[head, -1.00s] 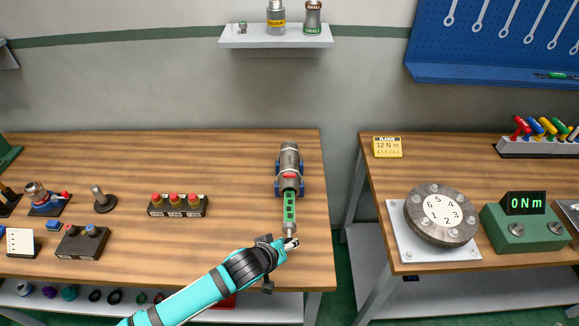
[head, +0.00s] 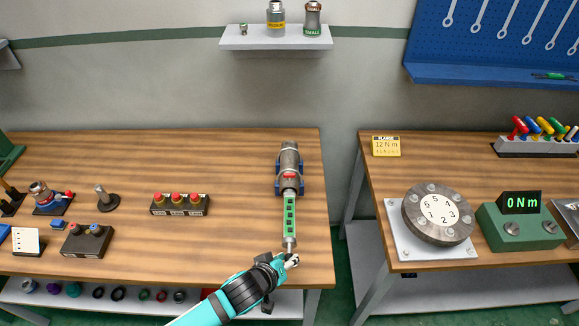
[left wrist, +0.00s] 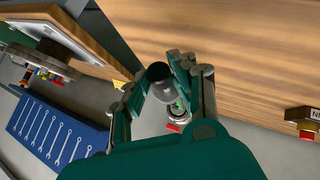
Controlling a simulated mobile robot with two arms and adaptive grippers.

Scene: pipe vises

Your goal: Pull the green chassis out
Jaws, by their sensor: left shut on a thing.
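The green chassis (head: 290,214) is a long narrow green board with dark parts on it, sticking out of the front end of a grey metal cylinder (head: 289,160). The cylinder lies in a blue cradle (head: 302,178) near the right edge of the wooden bench. My left gripper (head: 291,260) is shut on the chassis's near end, at the bench's front edge. In the left wrist view a dark round knob (left wrist: 159,73) sits between the fingers, with a bit of green behind it. My right gripper is not in view.
A box with red buttons (head: 180,204) stands left of the cylinder. Several small devices stand farther left on the bench (head: 235,160). A gap separates it from the right bench, which holds a flange (head: 439,214) and a green "0 Nm" meter (head: 519,226).

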